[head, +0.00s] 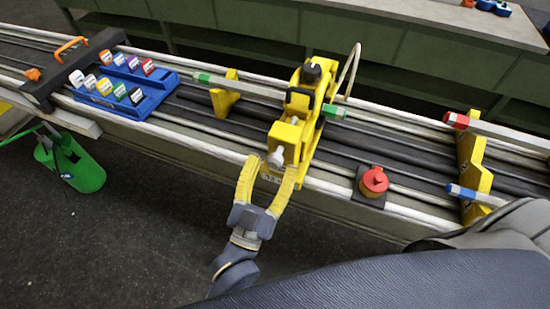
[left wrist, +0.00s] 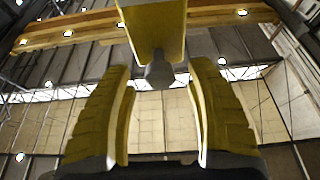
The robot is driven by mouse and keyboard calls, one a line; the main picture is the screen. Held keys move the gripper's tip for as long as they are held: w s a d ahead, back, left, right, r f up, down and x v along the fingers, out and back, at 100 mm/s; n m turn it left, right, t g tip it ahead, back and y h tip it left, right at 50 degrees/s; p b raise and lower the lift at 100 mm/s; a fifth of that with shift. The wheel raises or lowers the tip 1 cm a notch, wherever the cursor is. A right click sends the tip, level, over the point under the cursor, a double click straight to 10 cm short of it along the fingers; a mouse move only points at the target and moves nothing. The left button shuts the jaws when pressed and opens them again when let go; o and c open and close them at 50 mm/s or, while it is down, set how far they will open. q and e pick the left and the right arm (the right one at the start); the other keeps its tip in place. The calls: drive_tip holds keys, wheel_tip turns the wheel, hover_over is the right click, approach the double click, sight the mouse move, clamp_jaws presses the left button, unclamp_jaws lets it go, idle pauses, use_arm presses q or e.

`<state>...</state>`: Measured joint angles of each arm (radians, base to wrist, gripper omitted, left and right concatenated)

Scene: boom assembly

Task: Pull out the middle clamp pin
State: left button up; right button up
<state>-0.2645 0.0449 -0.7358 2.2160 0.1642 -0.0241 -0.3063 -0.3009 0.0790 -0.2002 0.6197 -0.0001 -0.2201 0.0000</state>
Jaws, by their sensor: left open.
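The middle clamp (head: 299,110) is a yellow block across the rails, with a black knob on top. Its grey pin (head: 276,159) points out of the near, lower end; in the left wrist view the pin (left wrist: 159,73) hangs below the yellow clamp body (left wrist: 155,25). My left gripper (head: 271,172) is open, with yellow fingers on either side of the pin. In the left wrist view the gripper (left wrist: 159,75) shows gaps between both fingers and the pin. My right gripper is out of view.
A red emergency button (head: 374,180) sits on the near rail, right of the clamp. A yellow bracket (head: 472,160) stands farther right and a smaller one (head: 226,96) left. A blue tray (head: 125,90) of labelled pieces and a green bucket (head: 78,165) are at left.

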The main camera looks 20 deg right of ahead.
use_arm(q)
drive_tip(key=shift+x, duration=0.9)
drive_tip(key=shift+c, duration=0.4)
clamp_jaws()
